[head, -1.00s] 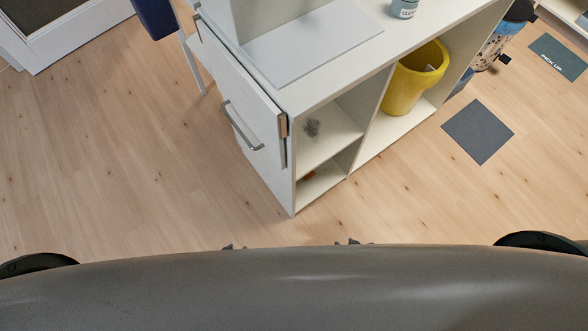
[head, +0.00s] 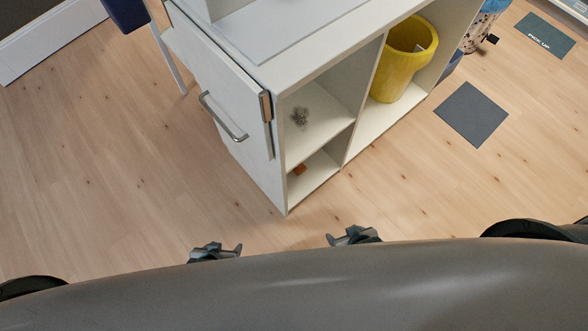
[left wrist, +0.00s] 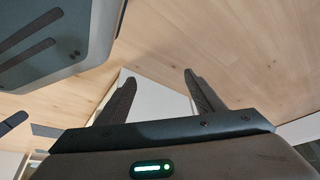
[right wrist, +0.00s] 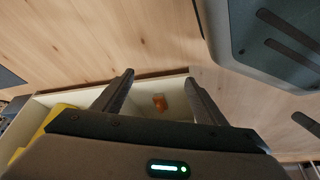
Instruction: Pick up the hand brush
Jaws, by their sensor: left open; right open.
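I cannot make out a hand brush for certain. A small orange object (head: 300,169) lies in the lower left compartment of the white shelf unit, mostly hidden in the head view. An orange object also shows between my right fingers in the right wrist view (right wrist: 159,101), beyond the fingertips. My left gripper (head: 215,250) is open and empty, in front of the unit. Its fingers show apart in the left wrist view (left wrist: 158,82). My right gripper (head: 352,236) is open and empty, a little right of the unit's front corner.
The white shelf unit (head: 279,180) has a handled front panel (head: 223,118) on its left side. A grey tangled clump (head: 299,117) lies in the upper left compartment. A yellow bin (head: 404,58) stands in the right one. A dark mat (head: 472,114) lies on the open wooden floor.

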